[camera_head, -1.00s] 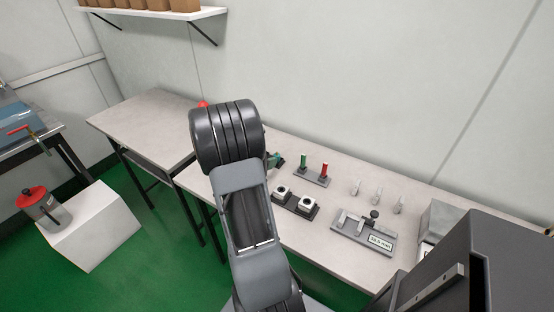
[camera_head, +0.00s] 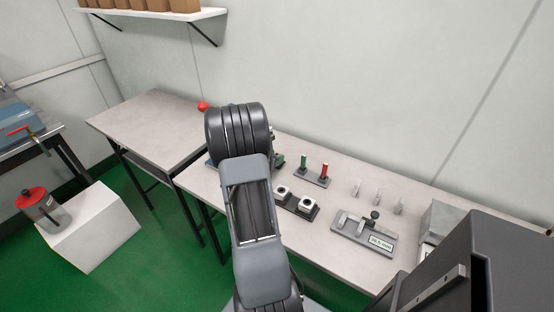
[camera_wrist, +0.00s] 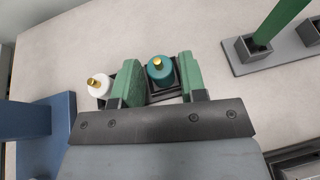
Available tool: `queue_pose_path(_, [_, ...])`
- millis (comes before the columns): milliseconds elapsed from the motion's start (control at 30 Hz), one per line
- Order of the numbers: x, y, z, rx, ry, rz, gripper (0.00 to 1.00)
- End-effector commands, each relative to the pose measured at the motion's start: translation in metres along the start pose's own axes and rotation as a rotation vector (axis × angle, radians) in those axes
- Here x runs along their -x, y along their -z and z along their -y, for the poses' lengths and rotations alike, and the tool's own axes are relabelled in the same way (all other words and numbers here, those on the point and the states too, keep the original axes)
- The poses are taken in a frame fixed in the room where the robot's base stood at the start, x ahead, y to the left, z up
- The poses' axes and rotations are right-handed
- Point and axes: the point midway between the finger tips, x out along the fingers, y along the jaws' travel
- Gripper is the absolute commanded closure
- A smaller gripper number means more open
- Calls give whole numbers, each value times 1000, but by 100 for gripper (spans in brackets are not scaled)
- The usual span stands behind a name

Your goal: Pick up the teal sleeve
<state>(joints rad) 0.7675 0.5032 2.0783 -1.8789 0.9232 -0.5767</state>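The teal sleeve (camera_wrist: 160,72), with a brass tip on top, stands in a dark square holder in the wrist view. My gripper (camera_wrist: 158,80) has two green fingers, one on each side of the teal sleeve. The fingers are apart, with a visible gap on the left of the sleeve; the right finger is very close to it, and contact cannot be told. A white sleeve (camera_wrist: 98,86) with a brass tip stands just outside the left finger. In the head view my arm hides the sleeves and most of the gripper.
A grey stand (camera_head: 313,179) with a green and a red upright handle is to the right. Two white-topped blocks (camera_head: 305,203), a gauge with a display (camera_head: 365,236) and clear pegs (camera_head: 378,196) share the bench. A blue object (camera_wrist: 45,130) is at left in the wrist view.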

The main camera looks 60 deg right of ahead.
Motion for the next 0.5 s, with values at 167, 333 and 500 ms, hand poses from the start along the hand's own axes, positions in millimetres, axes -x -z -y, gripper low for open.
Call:
queue_pose_path(167, [0, 0, 0, 0, 0, 0, 78])
queue_pose_path(333, [0, 0, 0, 0, 0, 0, 95])
queue_pose_path(500, [0, 0, 0, 0, 0, 0, 96])
